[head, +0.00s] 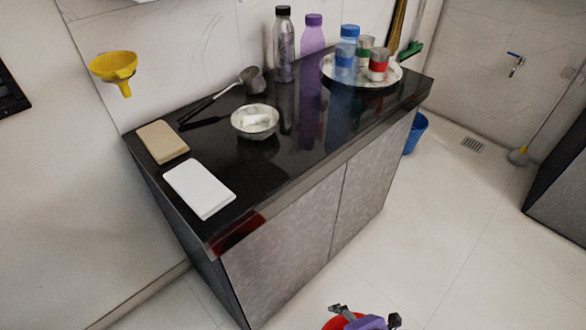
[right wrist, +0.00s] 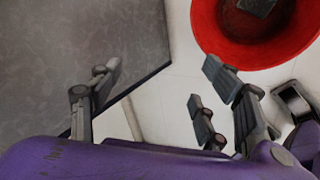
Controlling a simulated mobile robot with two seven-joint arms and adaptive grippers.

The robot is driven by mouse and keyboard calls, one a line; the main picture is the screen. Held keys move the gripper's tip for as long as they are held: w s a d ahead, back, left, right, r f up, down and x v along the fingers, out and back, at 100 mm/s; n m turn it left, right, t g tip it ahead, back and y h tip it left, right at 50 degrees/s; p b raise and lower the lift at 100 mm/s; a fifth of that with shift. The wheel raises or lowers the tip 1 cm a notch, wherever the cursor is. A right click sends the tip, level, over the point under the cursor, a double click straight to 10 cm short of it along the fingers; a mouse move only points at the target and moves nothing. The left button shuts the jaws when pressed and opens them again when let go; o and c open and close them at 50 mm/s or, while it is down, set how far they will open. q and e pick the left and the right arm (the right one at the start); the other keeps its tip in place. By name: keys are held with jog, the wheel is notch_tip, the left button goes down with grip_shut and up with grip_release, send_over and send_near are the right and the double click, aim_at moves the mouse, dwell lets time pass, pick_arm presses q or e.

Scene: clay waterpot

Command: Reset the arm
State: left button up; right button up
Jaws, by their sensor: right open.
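My right gripper (head: 365,316) shows at the bottom edge of the head view, low in front of the cabinet, with its purple body partly cut off. In the right wrist view its grey fingers (right wrist: 160,78) are spread apart, with nothing between them. A round red object (right wrist: 221,50) is beyond the fingers at the top right of that view. It looks like an open container with something grey inside, and its red edge (head: 338,323) also shows beside the gripper in the head view. My left gripper is not in view.
A yellow funnel (head: 114,67) is on the wall.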

jog(key=s+r+m+t, duration=0.35)
jog(key=s+m, duration=0.45)
jog(key=m, duration=0.8)
jog(key=s+d+m+g+h, duration=0.1)
jog(key=s+d+m+h, duration=0.15)
jog(key=s, duration=0.55)
jog(key=s+d+m+g+h, duration=0.1)
jog(key=s+d+m+g, duration=0.2)
jog(key=s, duration=0.5)
pick_arm(q)
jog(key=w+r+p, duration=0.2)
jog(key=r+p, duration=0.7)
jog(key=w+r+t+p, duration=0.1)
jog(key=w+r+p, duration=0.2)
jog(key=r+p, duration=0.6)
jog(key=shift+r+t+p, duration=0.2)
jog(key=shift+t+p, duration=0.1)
jog(key=shift+p, duration=0.5)
pick_arm(e)
jog(key=w+r+t, duration=0.1)
jog(key=w+r, duration=0.2)
jog(key=r, duration=0.6)
jog(key=w+r+t, duration=0.2)
jog(key=w+r, duration=0.2)
jog(key=r, duration=0.5)
jog(key=shift+d+r, duration=0.15)
jog(key=shift+r, duration=0.05)
